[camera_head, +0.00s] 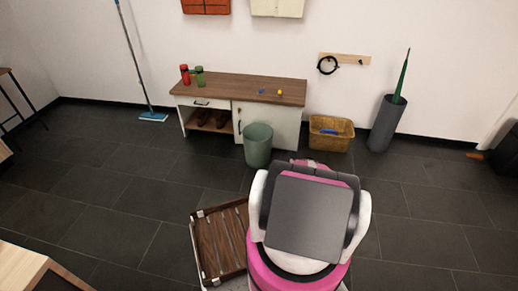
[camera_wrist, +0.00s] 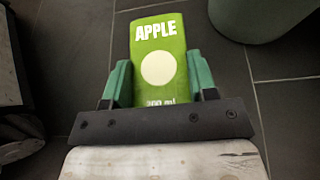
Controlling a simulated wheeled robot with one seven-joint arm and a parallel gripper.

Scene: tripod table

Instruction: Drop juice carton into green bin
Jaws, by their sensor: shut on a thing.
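The juice carton (camera_wrist: 160,62) is green with a white "APPLE" label and a pale round spot. In the wrist view it sits between the two green-padded fingers of my gripper (camera_wrist: 160,82), which is shut on it, above the dark tile floor. In the head view the carton and gripper are hidden behind my own body. The green bin (camera_head: 258,146) stands upright on the floor in front of the cabinet, its opening facing up. Part of the bin's side (camera_wrist: 262,15) shows at the top right of the wrist view, apart from the carton.
The wooden-topped cabinet (camera_head: 240,88) stands behind the bin, with red and green bottles on it. A wicker basket (camera_head: 330,134) and a grey umbrella stand (camera_head: 386,124) are to the right. A slatted wooden rack (camera_head: 220,242) lies close on my left. Floor left of the bin is clear.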

